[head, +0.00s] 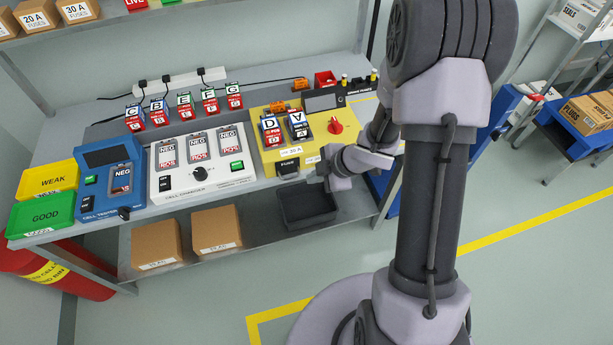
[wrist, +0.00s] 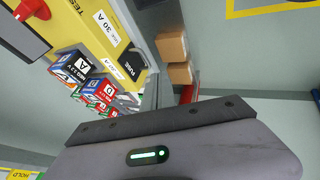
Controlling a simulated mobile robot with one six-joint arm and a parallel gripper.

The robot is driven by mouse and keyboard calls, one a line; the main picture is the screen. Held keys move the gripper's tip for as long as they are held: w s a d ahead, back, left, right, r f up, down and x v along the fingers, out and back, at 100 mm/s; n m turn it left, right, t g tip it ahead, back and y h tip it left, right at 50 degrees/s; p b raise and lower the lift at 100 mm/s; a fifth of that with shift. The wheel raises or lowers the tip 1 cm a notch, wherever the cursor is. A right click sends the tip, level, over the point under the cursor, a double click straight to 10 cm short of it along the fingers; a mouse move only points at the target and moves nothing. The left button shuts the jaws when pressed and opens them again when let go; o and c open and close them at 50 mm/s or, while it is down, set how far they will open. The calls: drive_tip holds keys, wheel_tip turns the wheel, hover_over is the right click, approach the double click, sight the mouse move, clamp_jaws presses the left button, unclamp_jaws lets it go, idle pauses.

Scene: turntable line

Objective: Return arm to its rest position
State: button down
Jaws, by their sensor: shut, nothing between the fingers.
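My gripper (head: 326,174) is at the front right of the yellow tester (head: 262,148), above the dark grey bin (head: 290,222) on the lower level. It is shut and holds nothing. My arm reaches down to it from the raised elbow at the upper right of the head view. In the wrist view my gripper's dark edge (wrist: 165,120) crosses the lower half, with the grey housing and a green light below it. The yellow tester also shows there (wrist: 95,30), at the upper left. Part of my wrist is hidden behind my upper arm in the head view.
Blocks D (head: 271,130) and A (head: 298,125) stand on the yellow tester, close left of my gripper. The white cell charger (head: 190,185) and blue cell tester (head: 95,205) are further left. Cardboard boxes (head: 156,244) sit below.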

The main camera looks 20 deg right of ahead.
drive_tip(key=w+d+r+m+t+h+b, duration=0.2)
drive_tip(key=d+r+m+h+b, duration=0.35)
drive_tip(key=r, duration=0.55)
drive_tip(key=s+d+r+m+h, duration=0.1)
drive_tip(key=s+r+m, duration=0.3)
drive_tip(key=r+m, duration=0.15)
drive_tip(key=s+a+r+m+y+b, duration=0.1)
drive_tip(key=s+a+m+y, duration=0.1)
drive_tip(key=s+a+m, duration=0.3)
drive_tip(key=s+a+r+m+g+y+b, duration=0.1)
drive_tip(key=s+a+m, duration=0.4)
drive_tip(key=s, duration=0.8)
drive_tip(key=a+r+y+b, duration=0.1)
drive_tip(key=a, duration=0.2)
drive_tip(key=shift+s+a+r+m, duration=0.2)
drive_tip(key=shift+s+m, duration=0.1)
